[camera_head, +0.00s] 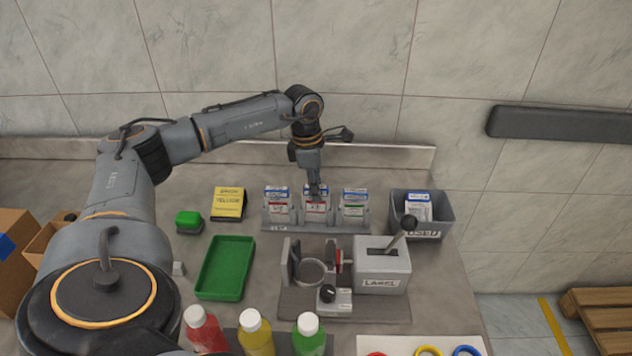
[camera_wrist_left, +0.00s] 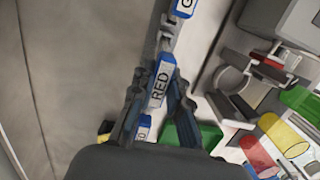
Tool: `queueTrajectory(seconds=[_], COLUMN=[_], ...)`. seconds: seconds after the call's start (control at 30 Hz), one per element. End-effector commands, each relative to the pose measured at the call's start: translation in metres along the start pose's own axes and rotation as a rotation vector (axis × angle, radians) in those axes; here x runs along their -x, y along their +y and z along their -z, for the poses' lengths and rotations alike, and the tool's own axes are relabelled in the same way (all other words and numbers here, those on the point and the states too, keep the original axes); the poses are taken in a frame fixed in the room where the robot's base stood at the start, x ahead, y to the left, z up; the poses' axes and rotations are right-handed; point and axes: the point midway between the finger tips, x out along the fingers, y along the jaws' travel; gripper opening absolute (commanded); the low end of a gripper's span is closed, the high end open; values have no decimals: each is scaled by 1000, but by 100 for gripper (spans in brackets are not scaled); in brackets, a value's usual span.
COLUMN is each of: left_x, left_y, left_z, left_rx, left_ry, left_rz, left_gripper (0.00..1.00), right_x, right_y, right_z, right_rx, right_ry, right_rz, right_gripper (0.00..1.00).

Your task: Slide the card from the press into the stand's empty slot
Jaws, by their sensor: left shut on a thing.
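The grey stand (camera_head: 285,227) holds cards in all three of its slots. My left gripper (camera_head: 315,188) points down at the middle one and is shut on the top of a white card (camera_head: 316,207). In the left wrist view the held card's blue top (camera_wrist_left: 160,80) reads RED and sits between the fingers. The left card (camera_head: 277,207) and the right card (camera_head: 354,207) stand upright on either side. I cannot tell whether the held card is fully seated. The grey press (camera_head: 382,262), marked LABEL, stands in front with its dark-knobbed lever. My right gripper is out of view.
A grey bin (camera_head: 440,212) with cards stands right of the stand. A green tray (camera_head: 222,270), a yellow card box (camera_head: 228,203) and a green-topped block (camera_head: 188,222) lie left. Red, yellow and green bottles (camera_head: 309,335) line the front. A wall ledge runs behind.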

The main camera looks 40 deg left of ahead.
Motion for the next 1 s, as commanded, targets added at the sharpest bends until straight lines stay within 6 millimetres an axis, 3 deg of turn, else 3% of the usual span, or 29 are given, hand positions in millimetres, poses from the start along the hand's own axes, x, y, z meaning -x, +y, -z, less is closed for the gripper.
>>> queueTrajectory(seconds=[0.4,0.43,0.57,0.77,0.87,1.0], left_x=[-3,-3,-3,-3,-3,-3], left_y=[0,0,0,0,0,0], left_z=[0,0,0,0,0,0], left_rx=[0,0,0,0,0,0], left_ry=[0,0,0,0,0,0], left_rz=[0,0,0,0,0,0], left_gripper=[0,17,42,42,25,25], right_x=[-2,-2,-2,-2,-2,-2], right_y=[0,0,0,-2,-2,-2], right_z=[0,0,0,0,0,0], right_rx=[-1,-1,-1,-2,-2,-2], right_ry=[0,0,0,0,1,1], right_rz=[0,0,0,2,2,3], right_gripper=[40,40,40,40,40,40])
